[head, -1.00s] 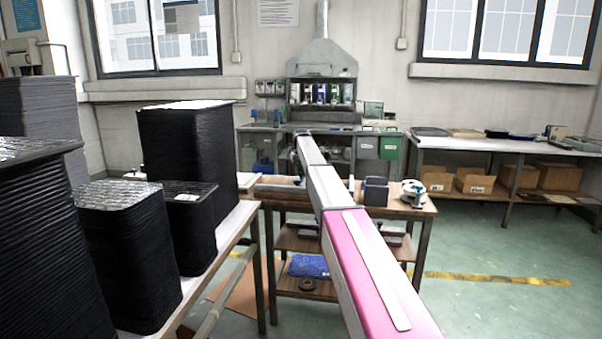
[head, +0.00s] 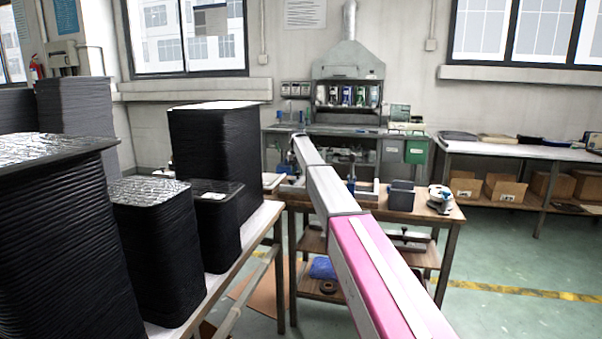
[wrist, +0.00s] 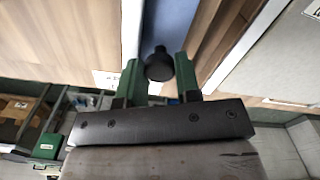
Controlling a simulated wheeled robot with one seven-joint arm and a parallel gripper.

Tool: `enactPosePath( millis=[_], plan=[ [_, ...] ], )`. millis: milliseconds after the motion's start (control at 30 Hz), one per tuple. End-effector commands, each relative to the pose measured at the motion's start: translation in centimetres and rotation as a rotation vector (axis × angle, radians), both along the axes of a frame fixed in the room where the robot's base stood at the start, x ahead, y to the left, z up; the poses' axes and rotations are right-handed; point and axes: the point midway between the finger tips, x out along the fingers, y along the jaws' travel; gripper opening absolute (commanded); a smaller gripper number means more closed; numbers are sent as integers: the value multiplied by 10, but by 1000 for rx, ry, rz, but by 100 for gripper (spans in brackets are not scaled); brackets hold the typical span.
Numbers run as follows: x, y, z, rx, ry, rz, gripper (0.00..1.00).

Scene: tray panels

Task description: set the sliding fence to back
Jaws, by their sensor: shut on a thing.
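In the wrist view my gripper (wrist: 158,78) has its two green fingers on either side of a round black knob (wrist: 158,64), shut on it. Behind the knob runs a blue-grey strip (wrist: 172,28) between brown wood-grained panels (wrist: 85,35). I cannot tell whether this strip is the sliding fence or which position the fence is in. In the head view my arm reaches over the wooden workbench (head: 455,215), and the gripper and the knob cannot be made out there.
Tall black stacks (head: 215,150) stand on a table at the left, close to my arm. A dark grey box (head: 401,197) and a white-and-blue round object (head: 440,199) sit on the workbench's right part. Green floor (head: 500,260) is open at the right.

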Motion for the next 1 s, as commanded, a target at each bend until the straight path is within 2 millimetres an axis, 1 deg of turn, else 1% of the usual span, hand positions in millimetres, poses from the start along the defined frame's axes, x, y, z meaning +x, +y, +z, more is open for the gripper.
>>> enactPosePath(
  millis=[33, 100, 133, 200, 500, 667, 767, 967, 1000],
  plan=[
    [2, 4, 1, 6, -5, 3, 0],
    [2, 5, 1, 7, -5, 3, 0],
    [2, 5, 1, 7, -5, 3, 37],
    [2, 5, 1, 7, -4, 3, 56],
    [1, 3, 1, 5, -4, 3, 56],
    [2, 3, 8, 4, -4, 3, 56],
    [2, 3, 19, 4, -5, 3, 56],
    [2, 3, 53, 5, -5, 3, 56],
    [2, 3, 61, 5, -6, 3, 56]
  ],
)
